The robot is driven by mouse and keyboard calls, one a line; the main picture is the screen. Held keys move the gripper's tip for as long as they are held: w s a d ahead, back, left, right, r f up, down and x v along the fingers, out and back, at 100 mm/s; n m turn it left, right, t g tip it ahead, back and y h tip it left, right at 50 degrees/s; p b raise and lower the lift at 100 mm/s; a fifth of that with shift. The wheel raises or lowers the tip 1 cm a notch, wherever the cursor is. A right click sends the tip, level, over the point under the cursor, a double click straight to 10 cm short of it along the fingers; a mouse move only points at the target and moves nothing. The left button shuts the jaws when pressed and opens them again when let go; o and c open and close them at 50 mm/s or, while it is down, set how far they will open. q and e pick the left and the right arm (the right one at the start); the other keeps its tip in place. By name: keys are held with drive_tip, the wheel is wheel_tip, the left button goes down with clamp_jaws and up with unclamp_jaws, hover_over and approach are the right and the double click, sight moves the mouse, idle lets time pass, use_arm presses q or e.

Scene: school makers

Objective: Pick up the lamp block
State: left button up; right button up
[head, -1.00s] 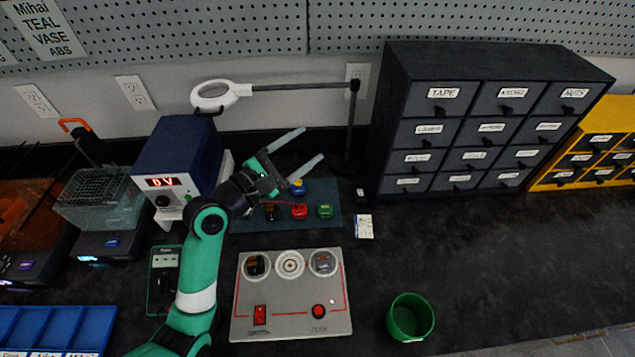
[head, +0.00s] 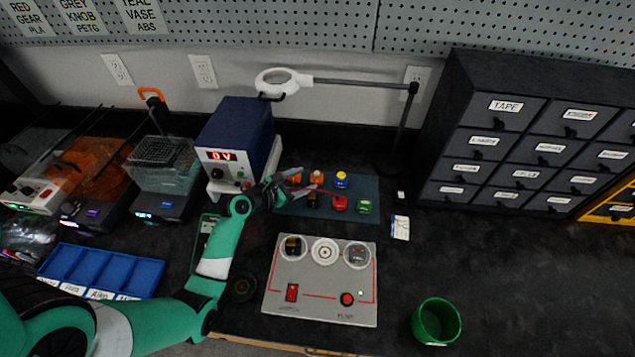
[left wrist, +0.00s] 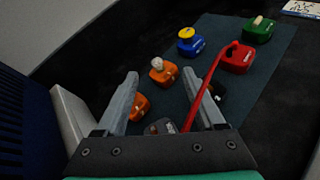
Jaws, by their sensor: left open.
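An orange block with a pale round bulb on top, which looks like the lamp block (left wrist: 163,72), stands on the dark mat (left wrist: 228,30). In the head view it seems to be the orange block (head: 316,177) in the back row. My left gripper (left wrist: 171,84) is open and empty. Its fingers point toward this block, which shows between and beyond the tips, apparently untouched. A second orange block (left wrist: 139,106) is partly hidden by the left finger. A dark block (left wrist: 216,92) lies by the right finger. My right gripper is out of view.
On the mat are a blue block with a yellow top (left wrist: 190,42), a red block (left wrist: 236,58) with a long red bar reaching toward my right finger, and a green block (left wrist: 259,30). The blue power supply (head: 236,135) stands close left. A grey panel (head: 322,285) lies in front.

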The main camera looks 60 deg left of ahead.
sight(316, 175)
use_arm(q)
drive_tip(key=shift+x, duration=1.1)
drive_tip(key=shift+w+f+b, duration=0.2)
drive_tip(key=shift+f+b, duration=0.1)
drive_tip(key=shift+b, duration=0.25)
drive_tip(key=b+x, duration=0.3)
drive_tip(key=x, duration=0.1)
drive_tip(key=shift+w+a, duration=0.15)
drive_tip(key=shift+w, duration=0.15)
use_arm(e)
wheel_tip(316, 175, down, 5)
drive_tip(key=shift+r, duration=0.1)
use_arm(q)
clamp_jaws()
use_arm(e)
drive_tip(key=shift+a, duration=0.1)
